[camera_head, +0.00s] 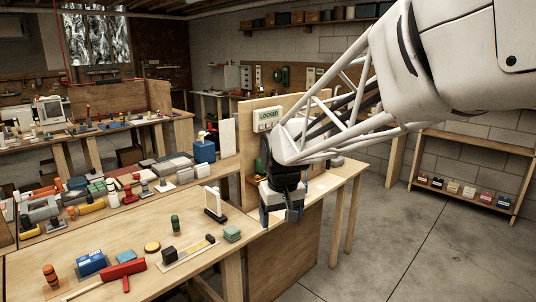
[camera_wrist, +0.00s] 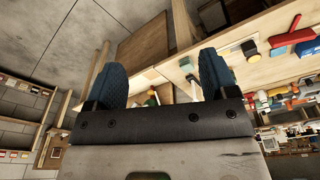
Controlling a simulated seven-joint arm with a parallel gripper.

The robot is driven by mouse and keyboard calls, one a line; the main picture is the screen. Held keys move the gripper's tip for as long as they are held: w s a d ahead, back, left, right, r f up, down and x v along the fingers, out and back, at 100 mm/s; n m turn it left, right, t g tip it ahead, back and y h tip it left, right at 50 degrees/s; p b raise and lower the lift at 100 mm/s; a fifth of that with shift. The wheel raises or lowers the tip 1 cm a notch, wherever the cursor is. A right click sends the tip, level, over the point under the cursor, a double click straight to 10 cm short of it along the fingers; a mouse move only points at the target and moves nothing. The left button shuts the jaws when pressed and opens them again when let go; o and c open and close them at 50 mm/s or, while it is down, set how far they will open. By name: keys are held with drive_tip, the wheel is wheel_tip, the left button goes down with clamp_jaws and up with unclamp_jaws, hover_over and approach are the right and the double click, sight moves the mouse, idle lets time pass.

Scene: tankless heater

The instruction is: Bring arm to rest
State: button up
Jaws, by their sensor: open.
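My gripper (camera_head: 282,212) hangs at the end of my white arm, near the right end of the front workbench (camera_head: 222,262) in the head view. In the wrist view its two blue ridged fingers (camera_wrist: 162,62) stand wide apart with nothing between them. Behind the gripper in the head view stands a wooden panel with a white box marked LOCKED (camera_head: 268,115). My arm hides part of this panel. Whether the gripper touches the bench or panel cannot be told.
The front bench holds a red tool (camera_head: 122,272), a blue box (camera_head: 91,263), a white stand (camera_head: 214,203) and many small items. A low shelf (camera_head: 470,185) with small boxes stands at the right wall. The concrete floor (camera_head: 390,245) between is clear.

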drive_tip(key=s+d+m, duration=0.1)
drive_tip(key=s+d, duration=0.4)
drive_tip(key=s, duration=0.4)
drive_tip(key=s+d+f+m, duration=0.1)
drive_tip(key=s+d, duration=0.4)
drive_tip(key=s, duration=0.4)
drive_tip(key=s+d+f+m+t, duration=0.1)
drive_tip(key=s+d+m, duration=0.1)
drive_tip(key=s+d, duration=0.3)
drive_tip(key=shift+s+d+h, duration=0.2)
drive_tip(key=shift+s+h, duration=0.1)
drive_tip(key=shift+s, duration=1.8)
idle(0.4)
